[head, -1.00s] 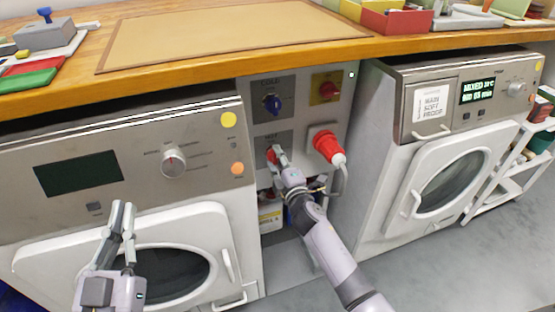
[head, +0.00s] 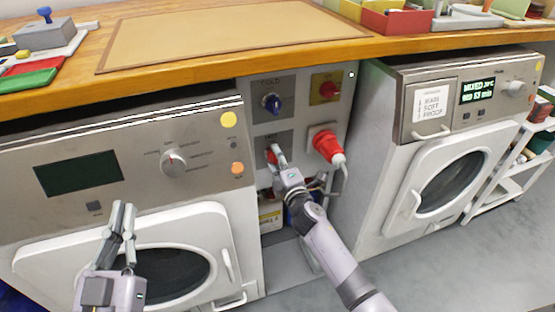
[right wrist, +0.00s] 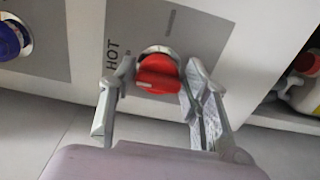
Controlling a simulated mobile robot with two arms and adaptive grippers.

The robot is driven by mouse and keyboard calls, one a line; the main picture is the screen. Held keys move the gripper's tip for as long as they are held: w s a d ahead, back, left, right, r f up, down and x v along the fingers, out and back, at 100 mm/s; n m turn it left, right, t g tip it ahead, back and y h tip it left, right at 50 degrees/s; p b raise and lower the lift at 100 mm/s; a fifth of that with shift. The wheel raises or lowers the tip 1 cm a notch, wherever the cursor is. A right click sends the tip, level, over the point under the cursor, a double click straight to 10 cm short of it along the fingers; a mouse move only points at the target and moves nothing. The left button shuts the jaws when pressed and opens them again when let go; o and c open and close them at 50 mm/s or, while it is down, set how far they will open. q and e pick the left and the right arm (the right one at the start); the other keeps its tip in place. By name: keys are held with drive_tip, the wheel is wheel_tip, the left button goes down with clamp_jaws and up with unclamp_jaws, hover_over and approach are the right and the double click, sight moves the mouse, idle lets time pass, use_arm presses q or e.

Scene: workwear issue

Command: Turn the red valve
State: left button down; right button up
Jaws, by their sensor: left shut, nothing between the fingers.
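The red valve (head: 271,156) is a small red knob on the grey panel between the two washing machines, partly hidden by my right gripper in the head view. In the right wrist view the red valve (right wrist: 158,73) sits beside the HOT label, between the fingertips of my right gripper (right wrist: 160,82). The fingers are apart, one on each side of the knob, with a narrow gap visible on the left side. My right gripper (head: 277,154) reaches the panel in the head view. My left gripper (head: 123,206) is shut and empty in front of the left washer.
A blue COLD valve (head: 271,103) is above the red one. A red plug (head: 327,145) with a cable and a red switch on yellow (head: 328,89) are to the right. The left washer (head: 60,215) and right washer (head: 385,205) flank the panel, under a wooden worktop (head: 215,64).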

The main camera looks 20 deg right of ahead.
drive_tip(key=shift+o, duration=1.4)
drive_tip(key=s, duration=1.2)
drive_tip(key=shift+d, duration=0.25)
